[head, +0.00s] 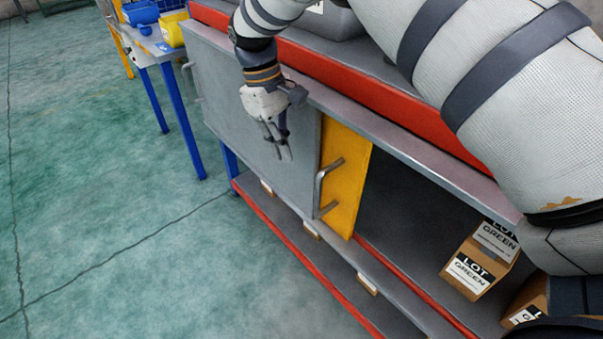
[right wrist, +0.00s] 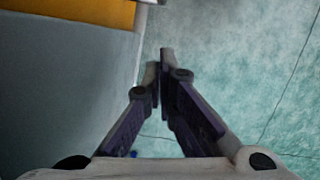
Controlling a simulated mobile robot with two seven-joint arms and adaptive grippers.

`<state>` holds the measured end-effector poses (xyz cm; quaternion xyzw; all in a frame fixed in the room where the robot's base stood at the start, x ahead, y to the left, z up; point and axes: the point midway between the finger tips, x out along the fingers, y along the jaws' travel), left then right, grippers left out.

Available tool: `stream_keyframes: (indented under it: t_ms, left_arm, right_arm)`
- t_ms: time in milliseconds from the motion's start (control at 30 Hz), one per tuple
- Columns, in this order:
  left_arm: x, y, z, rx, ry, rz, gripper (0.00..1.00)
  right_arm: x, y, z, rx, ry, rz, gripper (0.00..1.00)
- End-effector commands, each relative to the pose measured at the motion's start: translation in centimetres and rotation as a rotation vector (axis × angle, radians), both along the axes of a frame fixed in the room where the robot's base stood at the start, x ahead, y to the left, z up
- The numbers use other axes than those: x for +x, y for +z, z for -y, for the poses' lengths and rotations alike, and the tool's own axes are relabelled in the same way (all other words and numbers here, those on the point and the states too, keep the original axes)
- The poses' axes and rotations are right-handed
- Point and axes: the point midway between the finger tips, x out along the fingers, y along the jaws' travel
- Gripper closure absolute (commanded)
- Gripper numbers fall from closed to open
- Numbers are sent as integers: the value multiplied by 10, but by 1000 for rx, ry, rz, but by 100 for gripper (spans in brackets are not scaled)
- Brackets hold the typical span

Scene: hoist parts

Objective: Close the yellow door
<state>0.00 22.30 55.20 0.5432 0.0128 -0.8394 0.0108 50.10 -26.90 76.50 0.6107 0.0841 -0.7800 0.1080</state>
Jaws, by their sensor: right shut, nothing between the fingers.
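The yellow door (head: 347,190) shows as a narrow panel in the cabinet front, partly covered on its left by a grey door (head: 250,120). A grey bar handle (head: 318,190) is on the yellow door's left part. To the right of the yellow door the cabinet is open. In the right wrist view an orange-yellow strip, likely the yellow door (right wrist: 75,10), shows at the top left. My right gripper (head: 286,153) is shut and empty, in front of the grey door, left of the handle and apart from it. Its fingers meet in the right wrist view (right wrist: 160,60). My left gripper is not in view.
Boxes marked LOT GREEN (head: 470,272) stand inside the open right part of the cabinet. A blue-legged table (head: 150,52) with blue and yellow bins stands at the upper left. The green floor (head: 90,200) at the left is clear.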

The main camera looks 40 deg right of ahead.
Motion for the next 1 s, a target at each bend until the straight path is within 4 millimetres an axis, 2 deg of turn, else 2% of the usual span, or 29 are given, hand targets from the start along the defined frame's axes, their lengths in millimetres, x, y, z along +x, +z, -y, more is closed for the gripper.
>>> stream_keyframes:
  t_ms: [233,367,533,1000]
  left_arm:
    - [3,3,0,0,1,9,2]
    - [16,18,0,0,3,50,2]
    - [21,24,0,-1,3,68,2]
    - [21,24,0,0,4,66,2]
  right_arm:
    - [-14,-53,4,0,-1,-3,100]
    - [-33,-45,10,0,-1,7,100]
    - [-48,-50,14,0,0,4,100]
    - [-51,-54,14,0,0,0,100]
